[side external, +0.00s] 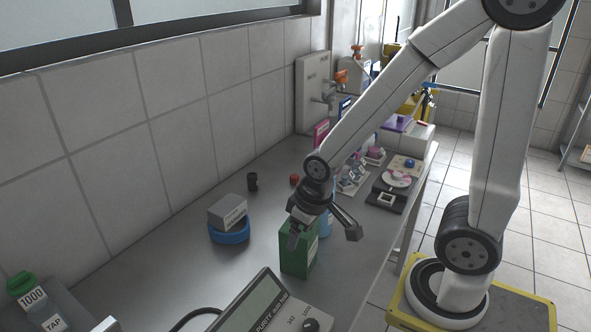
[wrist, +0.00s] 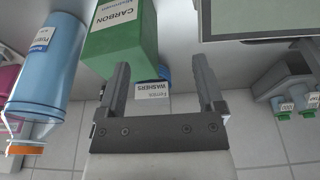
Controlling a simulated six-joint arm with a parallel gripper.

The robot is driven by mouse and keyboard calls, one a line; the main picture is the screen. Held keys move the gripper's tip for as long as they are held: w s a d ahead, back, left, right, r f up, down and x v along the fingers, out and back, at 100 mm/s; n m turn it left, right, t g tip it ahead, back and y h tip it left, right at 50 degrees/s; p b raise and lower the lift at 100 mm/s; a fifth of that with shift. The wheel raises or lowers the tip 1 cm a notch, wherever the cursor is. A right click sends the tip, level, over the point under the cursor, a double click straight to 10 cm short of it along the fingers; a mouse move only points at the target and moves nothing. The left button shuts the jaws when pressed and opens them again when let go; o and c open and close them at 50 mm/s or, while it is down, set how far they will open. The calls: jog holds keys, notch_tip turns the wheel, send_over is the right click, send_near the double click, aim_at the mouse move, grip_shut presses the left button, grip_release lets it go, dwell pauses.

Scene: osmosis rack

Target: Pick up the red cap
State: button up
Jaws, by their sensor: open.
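A small red cap (side external: 294,179) lies on the grey bench in the side view, behind and slightly left of my gripper (side external: 294,238). I cannot make out the cap in the wrist view. My gripper points down over the bench beside the green carbon box (side external: 299,256). In the wrist view its two fingers (wrist: 161,70) are spread apart with nothing held between them. The green box (wrist: 122,32) shows near the left finger there, and the fingers appear apart from the cap.
A blue bottle (wrist: 45,75) stands beside the green box. A grey box (side external: 227,211) sits on a blue round holder (side external: 230,234), with a black cylinder (side external: 252,181) behind. A monitor (side external: 247,304) is in front. The bench's left-centre is clear.

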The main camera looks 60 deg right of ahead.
jog(key=shift+r, duration=0.15)
jog(key=shift+w+v, duration=0.55)
jog(key=shift+v, duration=1.8)
jog(key=n+g+h, duration=0.2)
jog(key=n+h, duration=1.2)
jog(key=n, duration=0.4)
send_over(294, 180)
jog(key=a, duration=0.3)
notch_tip(294, 180, down, 10)
jog(key=shift+w+a+f+y, duration=0.15)
jog(key=shift+w+f+y, duration=0.15)
jog(key=shift+f, duration=0.15)
jog(key=shift+f, duration=0.1)
jog(key=shift+f, duration=2.8)
